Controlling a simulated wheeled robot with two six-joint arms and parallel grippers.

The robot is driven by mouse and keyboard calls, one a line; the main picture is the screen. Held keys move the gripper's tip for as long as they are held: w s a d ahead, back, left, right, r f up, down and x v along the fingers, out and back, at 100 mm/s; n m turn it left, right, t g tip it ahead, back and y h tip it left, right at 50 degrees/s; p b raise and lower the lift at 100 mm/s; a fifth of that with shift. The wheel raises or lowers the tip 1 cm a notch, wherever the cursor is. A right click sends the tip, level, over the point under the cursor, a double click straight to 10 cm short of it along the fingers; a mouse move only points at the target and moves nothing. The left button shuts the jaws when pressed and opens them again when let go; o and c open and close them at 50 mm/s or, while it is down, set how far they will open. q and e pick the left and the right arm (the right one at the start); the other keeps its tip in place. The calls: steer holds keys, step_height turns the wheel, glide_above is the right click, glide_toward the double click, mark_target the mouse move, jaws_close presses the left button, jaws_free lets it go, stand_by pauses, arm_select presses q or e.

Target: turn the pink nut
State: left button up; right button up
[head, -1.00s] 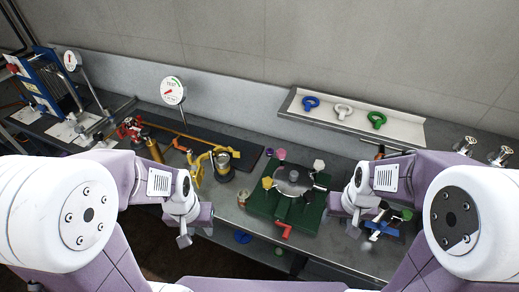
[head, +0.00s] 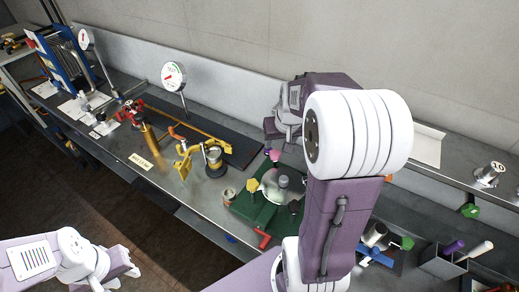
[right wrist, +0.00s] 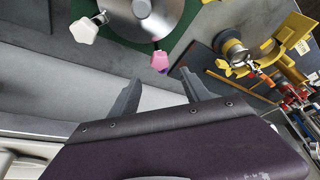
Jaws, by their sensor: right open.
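The pink nut (head: 273,155) sits at the back edge of a round metal lid (head: 282,184) on a green base (head: 250,208). In the right wrist view the pink nut (right wrist: 159,61) shows just ahead of my right gripper (right wrist: 158,82). That gripper is open, and its fingers point toward the nut without enclosing it. In the head view my right gripper (head: 273,132) is close behind the nut, partly hidden by my arm. My left gripper (head: 122,270) hangs at lower left, away from the bench; its jaws are unclear.
A white nut (right wrist: 84,30) and a yellow nut (head: 253,186) sit on the lid's rim. A red handle (head: 263,239) sticks out in front. A yellow clamp (head: 184,160) and a dial gauge (head: 173,75) stand to the left. My right arm hides much of the bench's right side.

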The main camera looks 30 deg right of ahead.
mark_target(275, 153)
steer(key=x, duration=0.9)
steer(key=shift+s, duration=0.1)
jaws_close()
